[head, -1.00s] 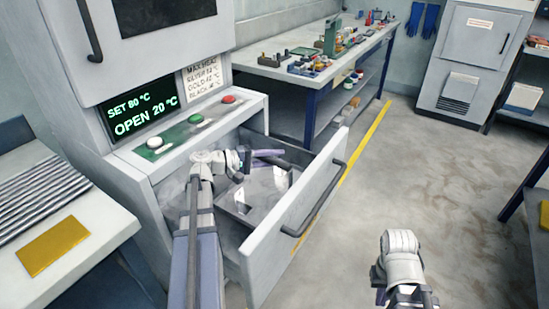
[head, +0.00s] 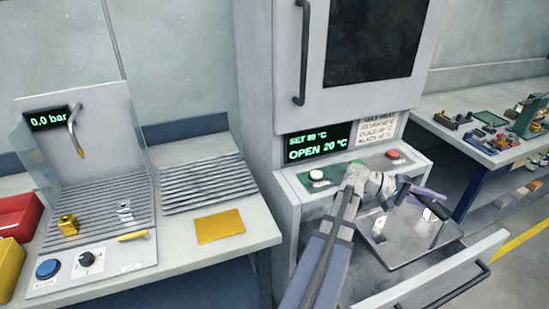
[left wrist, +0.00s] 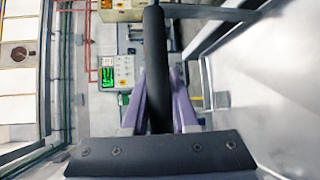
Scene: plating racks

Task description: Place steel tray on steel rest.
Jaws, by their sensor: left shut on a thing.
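The steel tray (head: 400,245) is a shallow, shiny grey pan at the open drawer of the white cabinet. My left gripper (head: 424,198) is at its far side in the head view. In the left wrist view the purple fingers (left wrist: 159,112) are shut on a dark bar, the tray's handle (left wrist: 156,70). The tray's shiny surface (left wrist: 270,90) fills the right of that view. I cannot tell exactly how far the tray is above the drawer floor. A ribbed grey metal rest (head: 208,184) lies on the bench to the left, bare on top. My right gripper is out of view.
The drawer front (head: 455,278) stands pulled out at the lower right. A yellow plate (head: 220,227) lies before the ribbed rest. A pressure station (head: 95,180) and red (head: 18,215) and yellow bins stand further left. The cabinet display (head: 318,147) reads OPEN 20 °C.

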